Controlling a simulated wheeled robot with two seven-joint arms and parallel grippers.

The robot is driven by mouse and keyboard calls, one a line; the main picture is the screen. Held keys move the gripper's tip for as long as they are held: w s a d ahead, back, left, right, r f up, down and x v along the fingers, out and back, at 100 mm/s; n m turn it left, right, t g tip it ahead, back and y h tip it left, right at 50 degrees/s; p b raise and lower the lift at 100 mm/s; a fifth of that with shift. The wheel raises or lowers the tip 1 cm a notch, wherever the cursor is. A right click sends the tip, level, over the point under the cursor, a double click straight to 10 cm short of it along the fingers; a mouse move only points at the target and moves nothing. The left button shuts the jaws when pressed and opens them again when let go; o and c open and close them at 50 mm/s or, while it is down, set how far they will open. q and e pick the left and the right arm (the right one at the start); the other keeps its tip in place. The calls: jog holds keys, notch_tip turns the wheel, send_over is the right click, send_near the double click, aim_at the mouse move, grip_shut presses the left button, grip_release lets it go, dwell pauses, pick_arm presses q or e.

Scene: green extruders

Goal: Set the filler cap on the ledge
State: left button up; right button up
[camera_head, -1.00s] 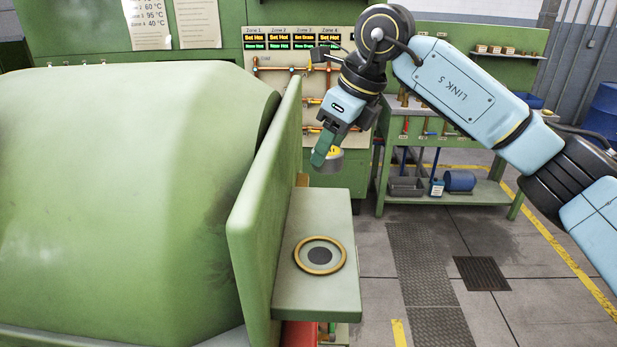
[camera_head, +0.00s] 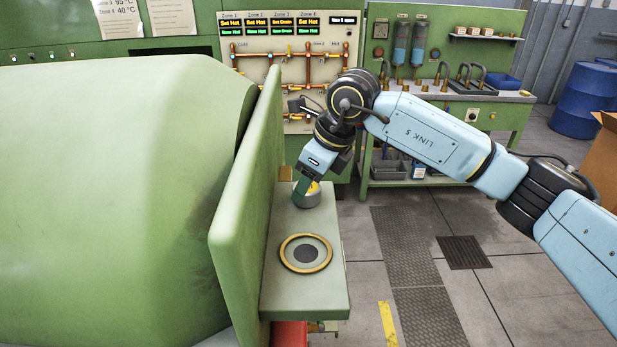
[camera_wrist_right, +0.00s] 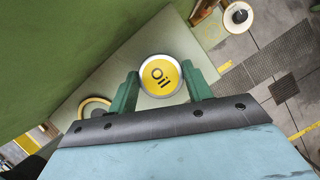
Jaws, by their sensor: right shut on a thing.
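The filler cap (camera_head: 308,196) is a short grey cylinder with a yellow top marked "Oil"; the top shows plainly in the right wrist view (camera_wrist_right: 160,76). My right gripper (camera_head: 306,190) is shut on the cap, with one green finger on either side of it in the wrist view. The ledge (camera_head: 322,290) is a pale green shelf beside the upright green panel. The cap is over the far part of the ledge, upright or nearly so; I cannot tell whether it touches. A gold-rimmed round opening (camera_head: 305,253) with a dark centre lies nearer on the ledge. My left gripper is out of view.
The tall green panel (camera_head: 243,190) stands right along the ledge's left side, with the large green machine housing (camera_head: 110,190) beyond it. The ledge is bare around the opening. Behind are a pipe board (camera_head: 290,75) and a green workbench (camera_head: 450,100). Open floor lies right.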

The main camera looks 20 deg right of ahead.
jog(key=shift+a+f, duration=0.1)
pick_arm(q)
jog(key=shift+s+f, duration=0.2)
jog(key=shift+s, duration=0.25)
pick_arm(e)
jog(key=o, duration=1)
jog(key=shift+o, duration=0.2)
jog(key=shift+r, duration=0.2)
pick_arm(q)
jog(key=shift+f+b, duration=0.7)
jog(key=shift+b, duration=0.15)
pick_arm(e)
jog(key=v, duration=1.2)
